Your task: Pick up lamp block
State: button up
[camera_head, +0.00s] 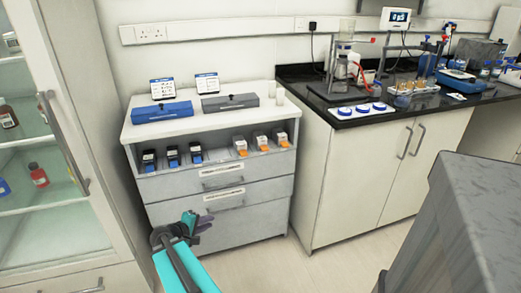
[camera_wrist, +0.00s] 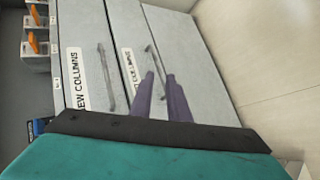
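No object is clearly marked as the lamp block, and I cannot tell which one it is. On the open shelf of the grey cabinet stand three dark blocks with blue fronts (camera_head: 172,155) at left and three white blocks with orange fronts (camera_head: 260,141) at right. Orange-fronted blocks (camera_wrist: 36,41) also show at the upper left of the wrist view. My gripper (camera_head: 199,219) is in front of the drawers, below the shelf. In the wrist view its two purple fingers (camera_wrist: 159,78) are apart with nothing between them.
A blue case (camera_head: 162,112) and a grey case (camera_head: 230,102) lie on the cabinet top, with sign cards behind. The drawer handles (camera_head: 222,184) stick out. A glass-door cabinet (camera_head: 45,150) is at left, a black-topped bench (camera_head: 370,112) at right. The floor (camera_head: 265,270) is clear.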

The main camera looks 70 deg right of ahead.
jog(key=s+d+r+h+b, duration=0.2)
jog(key=s+d+r+h, duration=0.1)
jog(key=d+r, duration=0.5)
jog(key=s+d+r+g+h+b, duration=0.1)
jog(key=s+d+r+h+b, duration=0.1)
jog(key=s+d+r, duration=0.4)
jog(key=d+r+h, duration=0.1)
jog(key=d+r, duration=0.2)
jog(key=r, duration=0.1)
jog(key=shift+d+r+g+b, duration=0.15)
jog(key=shift+d+g+b, duration=0.15)
jog(key=shift+b, duration=0.05)
send_near(261, 143)
notch_tip(261, 143, down, 2)
jog(key=s+d, duration=0.1)
jog(key=s, duration=0.1)
jog(key=shift+d, duration=0.25)
jog(key=shift+d, duration=0.1)
jog(key=d, duration=0.2)
jog(key=s+d, duration=0.1)
jog(key=d, duration=0.2)
